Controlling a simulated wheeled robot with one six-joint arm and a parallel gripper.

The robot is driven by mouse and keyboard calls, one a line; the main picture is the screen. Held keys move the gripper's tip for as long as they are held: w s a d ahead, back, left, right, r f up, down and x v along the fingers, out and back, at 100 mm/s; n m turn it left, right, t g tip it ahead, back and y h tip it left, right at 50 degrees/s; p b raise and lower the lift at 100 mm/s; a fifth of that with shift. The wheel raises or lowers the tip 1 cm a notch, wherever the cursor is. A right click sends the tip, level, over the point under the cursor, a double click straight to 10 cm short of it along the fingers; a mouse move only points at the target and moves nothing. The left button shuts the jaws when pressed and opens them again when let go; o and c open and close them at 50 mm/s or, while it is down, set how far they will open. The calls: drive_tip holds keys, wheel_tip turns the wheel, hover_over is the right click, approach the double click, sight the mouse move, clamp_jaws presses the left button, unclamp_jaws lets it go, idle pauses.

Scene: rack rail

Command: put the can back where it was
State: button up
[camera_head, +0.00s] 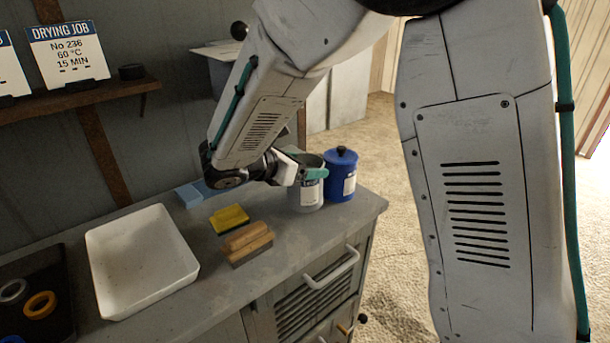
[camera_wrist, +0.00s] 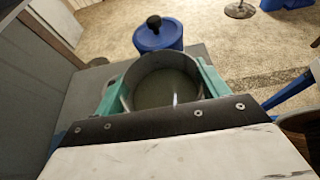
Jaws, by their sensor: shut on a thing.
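A grey open-topped can (camera_head: 305,196) with a pale label stands upright near the right end of the grey counter. My gripper (camera_head: 305,174) is shut on it, near its rim. In the wrist view the can (camera_wrist: 166,84) shows from above, and the teal fingers of my gripper (camera_wrist: 160,88) lie on its two sides. The can looks empty inside, though its bottom is dim. Whether the can touches the counter is hard to tell.
A blue lidded can (camera_head: 341,175) stands close beside the grey can, towards the counter's right end. A yellow sponge (camera_head: 230,218), a wooden brush (camera_head: 246,242), a blue block (camera_head: 189,195) and a white tray (camera_head: 140,262) lie to the left. A shelf (camera_head: 75,100) with cards is on the wall.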

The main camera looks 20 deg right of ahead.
drive_tip(key=shift+f, duration=1.35)
drive_tip(key=shift+f, duration=0.2)
drive_tip(key=o, duration=2)
drive_tip(key=shift+o, duration=0.2)
